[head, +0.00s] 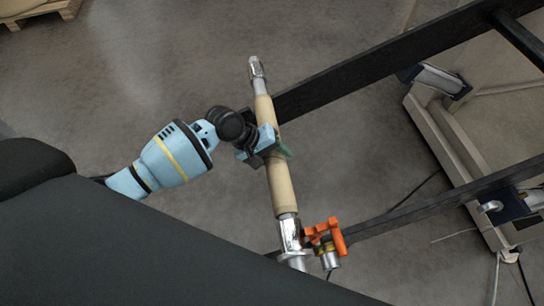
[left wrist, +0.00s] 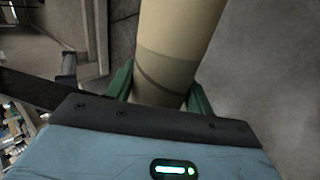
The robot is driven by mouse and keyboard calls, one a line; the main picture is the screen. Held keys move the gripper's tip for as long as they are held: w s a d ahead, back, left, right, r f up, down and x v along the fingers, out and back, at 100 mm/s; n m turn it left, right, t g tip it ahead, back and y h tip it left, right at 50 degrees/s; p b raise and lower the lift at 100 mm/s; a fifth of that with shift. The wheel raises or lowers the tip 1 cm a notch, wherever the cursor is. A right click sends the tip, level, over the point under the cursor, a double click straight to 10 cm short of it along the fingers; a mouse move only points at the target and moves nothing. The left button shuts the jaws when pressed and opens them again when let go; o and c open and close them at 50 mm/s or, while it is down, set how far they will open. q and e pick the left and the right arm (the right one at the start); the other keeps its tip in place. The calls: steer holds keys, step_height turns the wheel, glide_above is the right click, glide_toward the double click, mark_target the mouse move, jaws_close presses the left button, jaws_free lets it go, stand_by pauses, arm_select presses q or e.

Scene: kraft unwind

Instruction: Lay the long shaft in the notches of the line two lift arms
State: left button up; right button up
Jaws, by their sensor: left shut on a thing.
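The long shaft (head: 282,187) has a cream middle and bright metal ends, and lies slanted across the head view. My left gripper (head: 268,148), with green fingers, is shut around its cream middle. In the left wrist view the shaft (left wrist: 178,45) passes between the green fingers (left wrist: 160,98). Two dark lift arms come in from the right: the upper arm (head: 375,62) ends beside the shaft's upper half, and the lower arm (head: 420,208) ends by its lower metal end. I cannot tell whether the shaft touches either arm; the notches are not clear. My right gripper is not in view.
A pale machine frame (head: 450,150) with cylinders stands at the right. A wooden pallet (head: 40,10) lies at the upper left. Grey floor between is clear apart from thin cables.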

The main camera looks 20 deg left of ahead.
arm_select(q)
steer(key=shift+w+d+f+t, duration=0.2)
steer(key=shift+w+t, duration=0.1)
steer(key=shift+w, duration=0.25)
arm_select(e)
steer(key=shift+w+d, duration=0.1)
steer(key=shift+w, duration=0.15)
arm_select(q)
steer(key=shift+f+b, duration=0.1)
steer(key=shift+b, duration=0.2)
arm_select(e)
steer(key=shift+f, duration=0.2)
